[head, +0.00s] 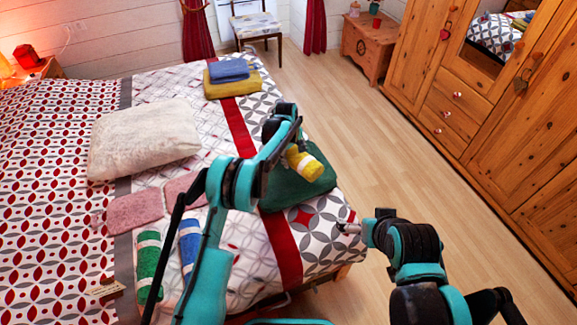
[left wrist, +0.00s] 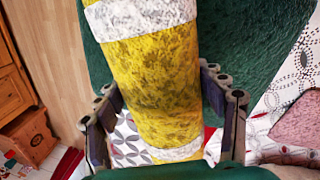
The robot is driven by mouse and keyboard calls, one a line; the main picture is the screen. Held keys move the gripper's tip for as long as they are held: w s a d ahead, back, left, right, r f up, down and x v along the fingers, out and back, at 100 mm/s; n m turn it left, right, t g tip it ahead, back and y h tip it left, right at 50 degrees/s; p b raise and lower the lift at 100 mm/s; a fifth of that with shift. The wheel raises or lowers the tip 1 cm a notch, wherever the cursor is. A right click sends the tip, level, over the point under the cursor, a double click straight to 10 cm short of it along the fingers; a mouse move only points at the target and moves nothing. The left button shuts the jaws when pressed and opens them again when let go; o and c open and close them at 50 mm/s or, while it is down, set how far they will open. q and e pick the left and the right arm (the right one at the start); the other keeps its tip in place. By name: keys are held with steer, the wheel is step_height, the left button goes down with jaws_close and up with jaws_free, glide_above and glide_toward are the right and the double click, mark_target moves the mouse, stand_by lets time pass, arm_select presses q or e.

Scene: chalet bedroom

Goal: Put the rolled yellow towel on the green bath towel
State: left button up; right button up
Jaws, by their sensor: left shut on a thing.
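The rolled yellow towel (head: 304,162), with white bands, is held in my left gripper (head: 290,150). In the left wrist view the yellow roll (left wrist: 150,75) lies between the two fingers of my left gripper (left wrist: 165,95), which are shut on it. The green bath towel (head: 297,188) lies folded on the bed's right edge, under the roll in the head view. It also shows behind the roll in the left wrist view (left wrist: 245,50). The gap between roll and towel is hard to judge. My right gripper (head: 347,227) is by the bed's corner; its jaw opening is unclear.
A rolled green towel (head: 148,262) and a rolled blue towel (head: 189,245) lie on the bed near my left arm. Pink folded towels (head: 135,209), a white pillow (head: 143,138) and a blue towel (head: 229,70) on a yellow one (head: 233,87) are also there. Floor is clear at right.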

arm_select(q)
steer(key=shift+w+a+f+b, duration=0.15)
steer(key=shift+w+a+f, duration=0.1)
steer(key=shift+a+f, duration=0.2)
steer(key=shift+w+a+f+b, duration=0.15)
steer(key=shift+w+a+f, duration=0.15)
steer(key=shift+a, duration=0.25)
steer(key=shift+s+f+b, duration=0.1)
steer(key=shift+f+b, duration=0.65)
steer(key=shift+f, duration=1.1)
steer(key=shift+f, duration=0.2)
steer(key=o, duration=1.3)
steer(key=shift+r, duration=0.1)
steer(key=shift+r, duration=0.25)
steer(key=r+p, duration=0.1)
steer(key=r, duration=0.3)
steer(key=s+a+r+p, duration=0.1)
steer(key=r, duration=0.2)
steer(key=r+p, duration=0.1)
steer(key=r, duration=0.3)
steer(key=shift+s+a+r+p, duration=0.2)
steer(key=shift+a+r+p, duration=0.05)
steer(key=shift+r+p, duration=0.1)
